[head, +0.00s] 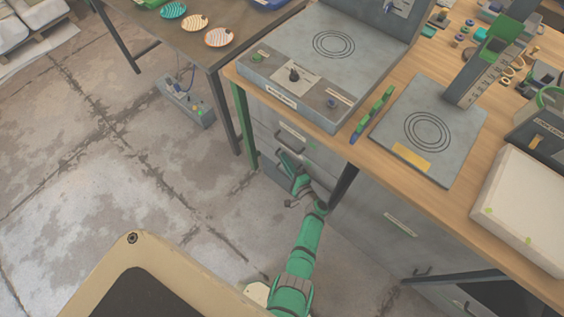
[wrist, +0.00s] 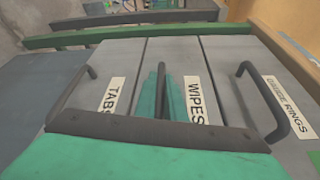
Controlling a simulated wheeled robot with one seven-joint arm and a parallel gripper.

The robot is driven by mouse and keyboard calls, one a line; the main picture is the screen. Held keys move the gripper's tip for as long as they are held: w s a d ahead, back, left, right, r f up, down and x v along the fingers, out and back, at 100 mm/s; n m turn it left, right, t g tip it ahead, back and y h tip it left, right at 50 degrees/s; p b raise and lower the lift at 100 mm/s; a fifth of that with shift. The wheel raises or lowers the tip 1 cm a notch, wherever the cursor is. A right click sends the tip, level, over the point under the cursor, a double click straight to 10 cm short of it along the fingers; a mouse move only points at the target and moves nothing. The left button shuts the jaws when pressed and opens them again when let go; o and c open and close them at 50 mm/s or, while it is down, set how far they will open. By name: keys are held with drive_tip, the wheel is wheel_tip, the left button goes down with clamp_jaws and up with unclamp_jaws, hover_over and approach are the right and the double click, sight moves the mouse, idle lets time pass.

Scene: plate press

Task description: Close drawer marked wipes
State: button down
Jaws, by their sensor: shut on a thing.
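The drawer marked wipes (wrist: 172,52) is the middle of three grey fronts in the wrist view, with its white WIPES label (wrist: 196,102) beside my gripper. My gripper (wrist: 164,88) has its green fingers on either side of the drawer's dark bar handle (wrist: 162,78) and is shut on it. In the head view my gripper (head: 290,164) is at the drawer fronts under the left part of the workbench. My arm hides much of the front there, and I cannot tell how far the drawer stands out.
The TABS drawer (wrist: 95,72) and gauge rings drawer (wrist: 245,62) lie on either side, each with a protruding handle. The wooden bench top (head: 360,150) overhangs above. A green bench leg (head: 243,125) stands to the left. Concrete floor (head: 130,180) is open at left.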

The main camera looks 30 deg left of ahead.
drive_tip(key=shift+w+d, duration=0.1)
drive_tip(key=shift+w, duration=0.15)
drive_tip(key=c, duration=1.8)
unclamp_jaws()
drive_tip(key=shift+c, duration=0.2)
drive_tip(key=f+v, duration=0.1)
drive_tip(key=v, duration=0.9)
drive_tip(key=shift+s+d+r, duration=0.3)
drive_tip(key=shift+d+r, duration=0.05)
drive_tip(key=shift+r, duration=0.2)
